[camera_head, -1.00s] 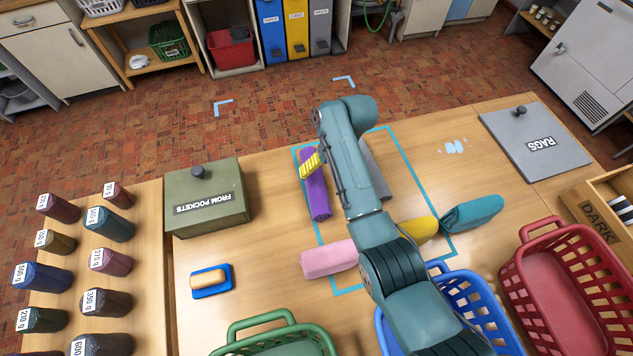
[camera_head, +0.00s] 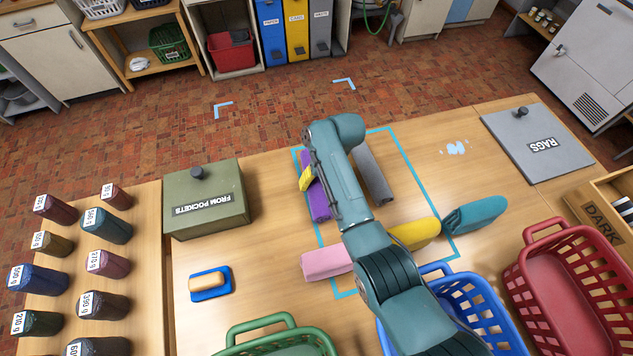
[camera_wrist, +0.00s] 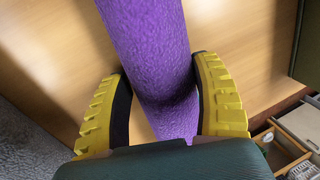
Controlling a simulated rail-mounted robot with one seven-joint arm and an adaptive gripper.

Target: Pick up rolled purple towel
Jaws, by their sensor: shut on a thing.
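The rolled purple towel (camera_head: 319,205) lies lengthwise inside the blue-outlined area on the wooden table, partly hidden behind my arm. My gripper (camera_head: 306,179) is at the towel's middle, with a yellow finger showing. In the wrist view, the two yellow fingers with dark pads (camera_wrist: 157,85) stand on either side of the purple roll (camera_wrist: 148,40). They are shut on it. Its near end is hidden behind the gripper's body. In these views I see no clear gap between the roll and the table.
A grey roll (camera_head: 375,175) lies right of my arm. Pink (camera_head: 327,262), yellow (camera_head: 415,234) and teal (camera_head: 474,214) rolls lie nearer. A green box (camera_head: 207,200) stands left. Green (camera_head: 275,322), blue (camera_head: 470,300) and red (camera_head: 560,275) baskets stand at the front.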

